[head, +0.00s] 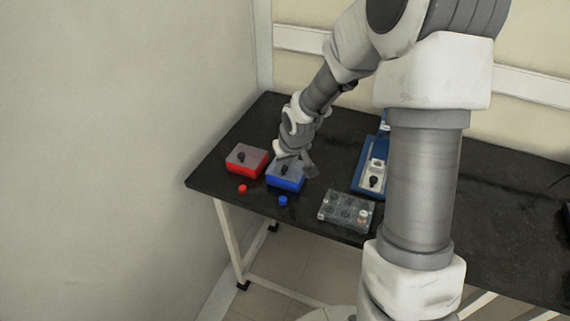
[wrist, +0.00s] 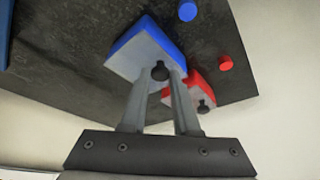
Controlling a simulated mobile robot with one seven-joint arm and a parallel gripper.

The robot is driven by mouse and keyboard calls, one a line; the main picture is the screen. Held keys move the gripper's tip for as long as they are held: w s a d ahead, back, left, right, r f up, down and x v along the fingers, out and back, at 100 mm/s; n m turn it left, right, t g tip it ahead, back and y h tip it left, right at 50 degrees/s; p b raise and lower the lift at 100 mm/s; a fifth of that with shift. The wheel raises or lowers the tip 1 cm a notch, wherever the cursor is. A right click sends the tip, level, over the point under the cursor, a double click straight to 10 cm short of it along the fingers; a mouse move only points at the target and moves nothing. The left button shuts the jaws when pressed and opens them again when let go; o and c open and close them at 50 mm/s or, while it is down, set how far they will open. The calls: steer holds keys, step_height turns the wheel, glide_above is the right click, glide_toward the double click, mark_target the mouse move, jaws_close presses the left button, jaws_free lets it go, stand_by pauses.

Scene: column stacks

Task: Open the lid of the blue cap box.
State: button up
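The blue cap box (head: 287,184) stands near the table's front edge, left of centre, with a grey lid (wrist: 133,58) lying on top. The lid bears a black knob, which shows in the wrist view (wrist: 160,70). My gripper (wrist: 159,78) is open, its fingers pointing at the lid. In the wrist view the knob appears between the two fingertips, with a gap on each side. I cannot tell whether the tips are level with it. In the head view my gripper (head: 296,164) is at the blue box and partly covers its lid.
A red box (head: 246,170) with a similar lid and knob stands close to the left. A red cap (head: 242,189) and a blue cap (head: 283,201) lie in front. A clear-lidded box (head: 346,212) and a blue tray (head: 361,180) stand right. A wall is left.

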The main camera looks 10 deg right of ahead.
jaws_close()
stand_by(1.0)
